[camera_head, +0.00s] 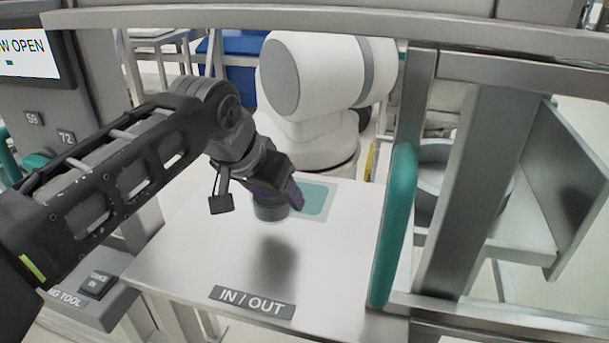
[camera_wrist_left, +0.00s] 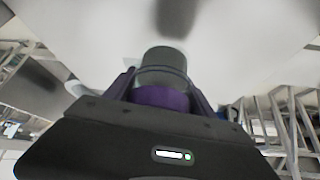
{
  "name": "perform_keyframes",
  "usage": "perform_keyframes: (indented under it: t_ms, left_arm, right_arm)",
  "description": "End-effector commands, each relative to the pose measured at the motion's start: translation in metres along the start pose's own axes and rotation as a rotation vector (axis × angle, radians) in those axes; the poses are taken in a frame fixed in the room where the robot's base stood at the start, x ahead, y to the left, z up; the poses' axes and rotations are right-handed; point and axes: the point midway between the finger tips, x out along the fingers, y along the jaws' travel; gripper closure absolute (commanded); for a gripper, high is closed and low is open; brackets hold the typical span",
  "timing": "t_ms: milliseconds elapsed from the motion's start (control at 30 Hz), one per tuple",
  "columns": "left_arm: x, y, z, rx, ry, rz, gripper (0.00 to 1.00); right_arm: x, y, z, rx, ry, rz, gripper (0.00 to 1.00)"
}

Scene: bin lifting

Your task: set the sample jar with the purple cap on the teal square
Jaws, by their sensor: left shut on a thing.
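The sample jar (camera_head: 270,211) is a grey, see-through jar in the head view, held above the white table in front of the teal square. In the left wrist view, the jar (camera_wrist_left: 163,65) shows with its purple cap (camera_wrist_left: 160,98) between the fingers. My left gripper (camera_head: 281,193) is shut on the jar at its cap end. The teal square (camera_head: 315,199) lies on the table in a pale border, partly hidden behind my gripper. The jar's shadow falls on the table nearer the camera. My right gripper is in neither view.
The white table (camera_head: 190,260) is clear toward its front, where an IN / OUT label (camera_head: 252,302) sits. A teal upright handle (camera_head: 393,225) and metal frame stand on the right. A white robot arm (camera_head: 310,85) stands behind the table. A metal beam crosses the top.

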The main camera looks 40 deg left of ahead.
Motion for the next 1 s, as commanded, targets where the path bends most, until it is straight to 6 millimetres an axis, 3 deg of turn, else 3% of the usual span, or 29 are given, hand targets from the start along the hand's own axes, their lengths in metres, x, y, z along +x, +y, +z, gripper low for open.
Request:
perform_keyframes:
  t_ms: [200, 400, 867, 1000]
  left_arm:
    - [0.033, 0.001, -0.055, 0.000, -0.002, 0.001, 0.94]
    - [0.052, 0.000, -0.084, -0.001, 0.000, 0.000, 0.94]
    - [0.057, 0.000, -0.092, 0.000, 0.002, 0.000, 0.94]
    - [0.074, 0.000, -0.085, 0.000, -0.001, 0.000, 0.94]
  right_arm:
    - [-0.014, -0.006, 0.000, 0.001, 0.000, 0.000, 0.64]
    - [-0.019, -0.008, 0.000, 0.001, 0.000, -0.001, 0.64]
    - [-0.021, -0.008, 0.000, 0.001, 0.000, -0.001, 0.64]
    - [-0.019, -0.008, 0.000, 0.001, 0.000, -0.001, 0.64]
